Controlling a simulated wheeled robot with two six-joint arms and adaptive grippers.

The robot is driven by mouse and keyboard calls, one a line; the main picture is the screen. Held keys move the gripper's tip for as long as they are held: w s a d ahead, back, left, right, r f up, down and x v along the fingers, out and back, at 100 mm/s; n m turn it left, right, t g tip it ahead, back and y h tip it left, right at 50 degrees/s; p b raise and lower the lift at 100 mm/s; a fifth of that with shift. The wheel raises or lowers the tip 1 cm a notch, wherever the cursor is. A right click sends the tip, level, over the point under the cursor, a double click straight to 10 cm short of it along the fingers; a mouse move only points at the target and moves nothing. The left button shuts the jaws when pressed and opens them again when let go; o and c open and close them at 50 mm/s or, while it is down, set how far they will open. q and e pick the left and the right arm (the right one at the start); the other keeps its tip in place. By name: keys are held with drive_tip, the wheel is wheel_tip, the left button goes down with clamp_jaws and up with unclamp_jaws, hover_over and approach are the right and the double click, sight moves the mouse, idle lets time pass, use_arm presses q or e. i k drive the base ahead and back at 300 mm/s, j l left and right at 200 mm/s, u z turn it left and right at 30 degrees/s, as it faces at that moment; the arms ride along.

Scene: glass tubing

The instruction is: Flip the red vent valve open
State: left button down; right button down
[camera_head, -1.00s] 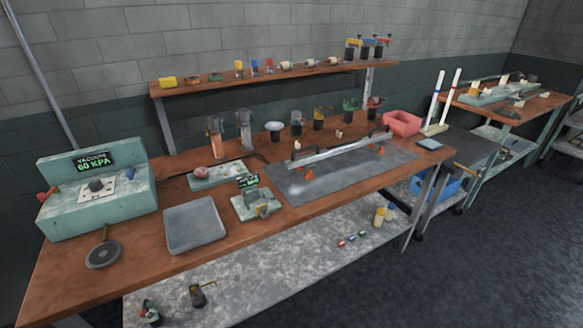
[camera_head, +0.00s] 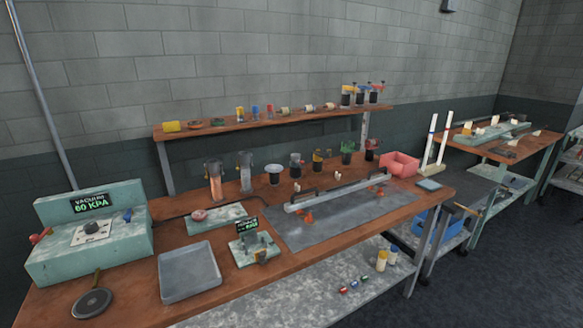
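The pale green vacuum box (camera_head: 90,252) stands at the left end of the wooden bench, with a display reading "VACUUM 60 KPA". A red valve handle (camera_head: 40,236) sticks out at the box's left side. It is small here, and I cannot tell its exact turn. Neither of my grippers shows in the head view.
A round dark pan-like tool (camera_head: 92,303) and a grey tray (camera_head: 189,271) lie in front of and beside the box. A small green stand with a display (camera_head: 255,243) is further right. A raised shelf (camera_head: 270,122) runs behind the bench.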

sight(35, 238)
drive_tip(key=u, duration=1.75)
drive_tip(key=i+j, duration=0.2)
drive_tip(key=j, duration=0.25)
drive_tip(key=i+j+u, duration=0.15)
drive_tip(key=j, duration=0.3)
drive_tip(key=i+j, duration=0.2)
drive_tip(key=j, duration=0.25)
drive_tip(key=i+j+u, duration=0.15)
drive_tip(key=j, duration=0.25)
drive_tip(key=i+j, duration=0.3)
drive_tip(key=k+j+u, duration=0.05)
drive_tip(key=j, duration=0.05)
